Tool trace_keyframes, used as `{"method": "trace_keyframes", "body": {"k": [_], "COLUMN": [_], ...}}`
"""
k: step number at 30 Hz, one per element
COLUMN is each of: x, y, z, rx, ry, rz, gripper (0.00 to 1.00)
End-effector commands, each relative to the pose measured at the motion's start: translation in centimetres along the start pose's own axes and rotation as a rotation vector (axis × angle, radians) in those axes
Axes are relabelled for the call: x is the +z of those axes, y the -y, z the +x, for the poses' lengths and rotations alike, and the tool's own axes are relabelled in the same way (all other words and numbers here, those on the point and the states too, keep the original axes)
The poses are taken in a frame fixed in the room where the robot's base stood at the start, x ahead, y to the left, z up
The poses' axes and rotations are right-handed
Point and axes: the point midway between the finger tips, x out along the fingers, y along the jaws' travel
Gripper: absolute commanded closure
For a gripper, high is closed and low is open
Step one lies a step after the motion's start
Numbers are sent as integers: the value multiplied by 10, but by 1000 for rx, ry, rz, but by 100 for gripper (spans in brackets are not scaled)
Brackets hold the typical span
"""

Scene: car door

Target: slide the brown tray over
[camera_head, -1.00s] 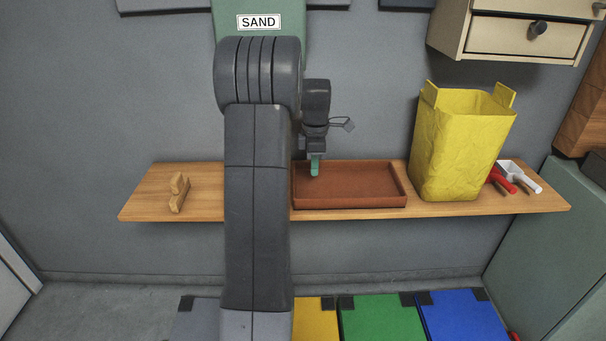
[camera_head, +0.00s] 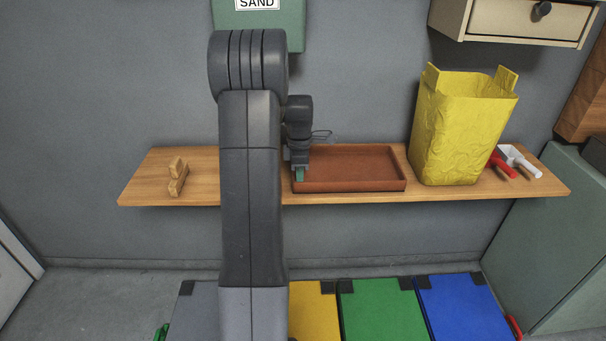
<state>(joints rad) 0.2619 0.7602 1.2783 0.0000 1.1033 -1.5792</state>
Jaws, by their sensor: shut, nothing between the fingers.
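The brown tray (camera_head: 355,186) is a shallow reddish-brown rectangle lying flat on a wooden shelf (camera_head: 210,188). My arm hides any part of the shelf just left of it. My gripper (camera_head: 299,175) is shut, with green fingertips pointing down at the tray's left end. The fingertips overlap the left rim in the picture. I cannot tell whether they touch the tray or are inside its wall. The tray's inside looks empty.
A yellow bag (camera_head: 462,130) stands right of the tray, close to its right end. Red and white hand tools (camera_head: 517,160) lie beyond it. A small wooden piece (camera_head: 178,177) sits on the left of the shelf.

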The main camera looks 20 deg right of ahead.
Motion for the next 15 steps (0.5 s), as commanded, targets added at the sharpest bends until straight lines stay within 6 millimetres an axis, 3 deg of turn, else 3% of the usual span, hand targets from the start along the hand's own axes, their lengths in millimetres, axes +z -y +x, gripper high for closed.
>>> {"method": "trace_keyframes", "body": {"k": [5,8,15], "x": [-1,-13,-80], "y": [0,0,0], "z": [0,-1,-2], "rx": [0,0,-1], "ry": [0,0,0], "rz": [0,-3,-8], "gripper": [100,100,100]}}
